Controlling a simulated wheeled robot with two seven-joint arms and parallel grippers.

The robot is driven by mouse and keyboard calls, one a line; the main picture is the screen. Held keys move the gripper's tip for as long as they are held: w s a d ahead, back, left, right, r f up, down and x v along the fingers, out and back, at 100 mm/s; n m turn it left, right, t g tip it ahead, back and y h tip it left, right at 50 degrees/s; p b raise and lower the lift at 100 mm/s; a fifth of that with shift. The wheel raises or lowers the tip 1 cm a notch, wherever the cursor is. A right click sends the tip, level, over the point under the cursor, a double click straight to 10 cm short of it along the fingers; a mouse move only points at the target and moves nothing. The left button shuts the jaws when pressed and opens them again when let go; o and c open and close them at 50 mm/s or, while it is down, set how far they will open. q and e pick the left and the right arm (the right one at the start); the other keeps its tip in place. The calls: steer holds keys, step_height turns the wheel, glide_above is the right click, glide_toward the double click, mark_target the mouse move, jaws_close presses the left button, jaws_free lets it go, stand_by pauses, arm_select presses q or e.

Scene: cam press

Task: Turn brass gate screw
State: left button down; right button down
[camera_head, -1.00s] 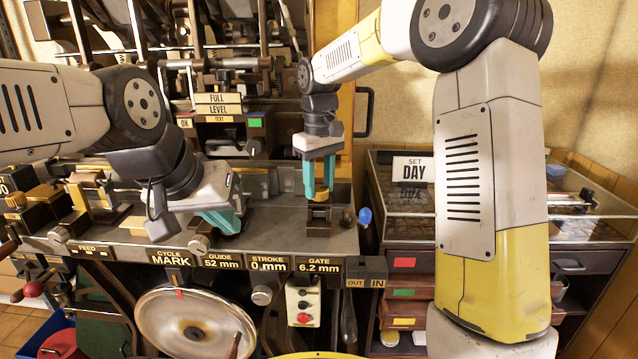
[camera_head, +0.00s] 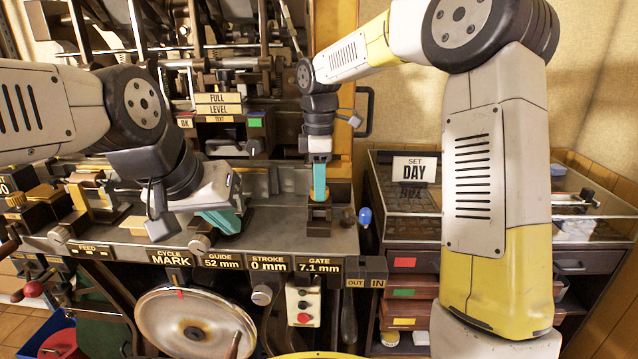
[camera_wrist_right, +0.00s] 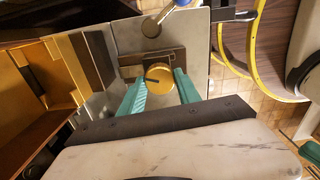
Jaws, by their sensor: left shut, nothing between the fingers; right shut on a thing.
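The brass gate screw (camera_wrist_right: 159,76) shows in the right wrist view as a round yellow head with a dark slot, on a dark block (camera_wrist_right: 150,57). My right gripper (camera_wrist_right: 160,86) is shut on it, a teal finger on either side. In the head view my right gripper (camera_head: 319,192) points straight down at the screw, which its fingers mostly hide. The gate label (camera_head: 319,264) reads 7.1 mm. My left gripper (camera_head: 226,222) is shut and empty, low over the bench to the left, apart from the screw.
The machine bench (camera_head: 290,238) carries labels along its front edge. A blue knob (camera_head: 365,216) stands just right of the screw block. A handwheel (camera_head: 195,325) and a button box (camera_head: 303,304) sit below. A glass-topped cabinet (camera_head: 500,235) is at right.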

steer(key=n, duration=0.5)
steer(key=shift+n, duration=2.5)
steer(key=c, duration=0.9)
jaws_free()
steer(key=shift+o, duration=0.2)
step_height(320, 180, up, 8)
steer(key=shift+f, duration=0.1)
